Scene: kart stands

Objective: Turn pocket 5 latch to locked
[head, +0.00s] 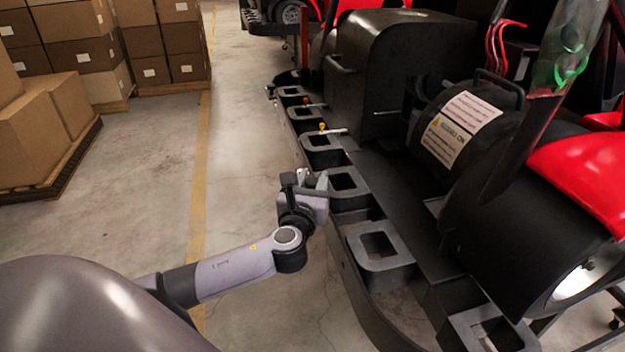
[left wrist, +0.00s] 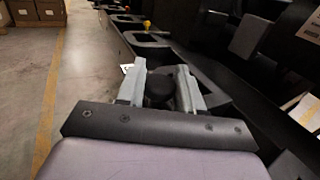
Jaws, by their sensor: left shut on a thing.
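My left gripper (head: 314,182) is at the outer edge of the kart's side rail, beside one of its square pockets (head: 346,202). In the left wrist view, the fingers of my left gripper (left wrist: 162,84) close around a dark rounded knob (left wrist: 158,90), which looks like the pocket's latch. The fingers hide most of the latch, so I cannot tell its angle. No pocket number is readable. My right gripper is not in view.
The pocket beyond has a yellow-knobbed latch (head: 322,127) with a pale bar. A black drum (head: 440,128) with labels stands inboard. Stacked boxes (head: 48,125) on pallets are at the left. The floor (head: 145,175) between is clear.

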